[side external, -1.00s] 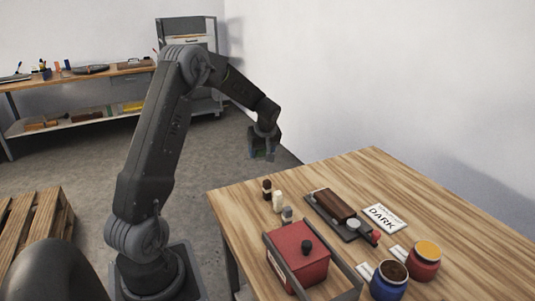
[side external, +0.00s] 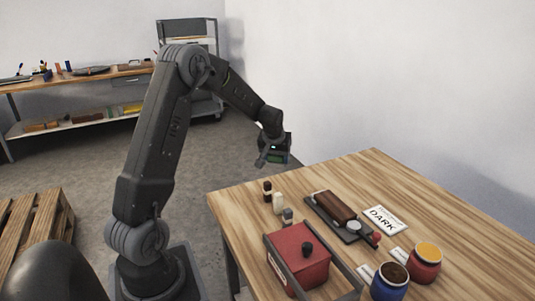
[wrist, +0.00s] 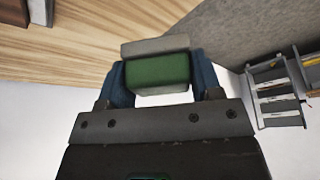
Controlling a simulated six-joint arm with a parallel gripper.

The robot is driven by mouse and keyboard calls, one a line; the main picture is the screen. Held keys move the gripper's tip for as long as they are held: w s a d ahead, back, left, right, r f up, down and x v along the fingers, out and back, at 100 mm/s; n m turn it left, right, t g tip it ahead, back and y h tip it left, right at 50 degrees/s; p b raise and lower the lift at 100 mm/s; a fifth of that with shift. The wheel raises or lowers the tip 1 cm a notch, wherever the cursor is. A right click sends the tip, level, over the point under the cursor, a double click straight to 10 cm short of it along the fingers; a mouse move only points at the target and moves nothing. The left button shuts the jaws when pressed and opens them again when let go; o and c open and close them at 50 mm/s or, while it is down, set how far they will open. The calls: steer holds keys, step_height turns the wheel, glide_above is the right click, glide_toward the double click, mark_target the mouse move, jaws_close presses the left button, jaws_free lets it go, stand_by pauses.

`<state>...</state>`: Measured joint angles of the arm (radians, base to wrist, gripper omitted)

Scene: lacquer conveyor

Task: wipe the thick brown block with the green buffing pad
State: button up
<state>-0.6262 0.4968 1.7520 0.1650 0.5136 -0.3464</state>
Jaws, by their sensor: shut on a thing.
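My gripper (side external: 274,157) is shut on the green buffing pad, which shows between its fingers in the wrist view (wrist: 157,71) with a grey layer along one side. In the side external view the pad is a small green patch under the gripper. The gripper is in the air beyond the table's far left edge, away from the block. The thick brown block (side external: 335,206) lies on a dark flat holder (side external: 350,232) on the table. The holder also has a round pale dial and a red knob at its near end.
A white DARK card (side external: 384,219) lies right of the block. A red box (side external: 298,262) with a black knob stands in a grey frame at the front. Small bottles (side external: 267,191) stand left of the block. Blue (side external: 388,284) and red (side external: 424,268) jars stand front right.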

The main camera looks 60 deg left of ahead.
steer(key=w+d+m+t+h, duration=0.1)
steer(key=w+d+m+h, duration=0.15)
steer(key=m, duration=0.25)
steer(key=m+g+h, duration=0.4)
steer(key=m+h, duration=0.2)
steer(key=m, duration=1.8)
glide_above(335, 204)
steer(key=a, duration=0.2)
steer(key=shift+y, duration=0.25)
steer(key=shift+f, duration=2.85)
steer(key=shift+d+f, duration=0.5)
steer(key=shift+f, duration=0.1)
steer(key=shift+c, duration=0.3)
steer(key=shift+d, duration=1.5)
steer(key=shift+a, duration=1.95)
steer(key=shift+a+r, duration=0.15)
step_height(335, 204, up, 8)
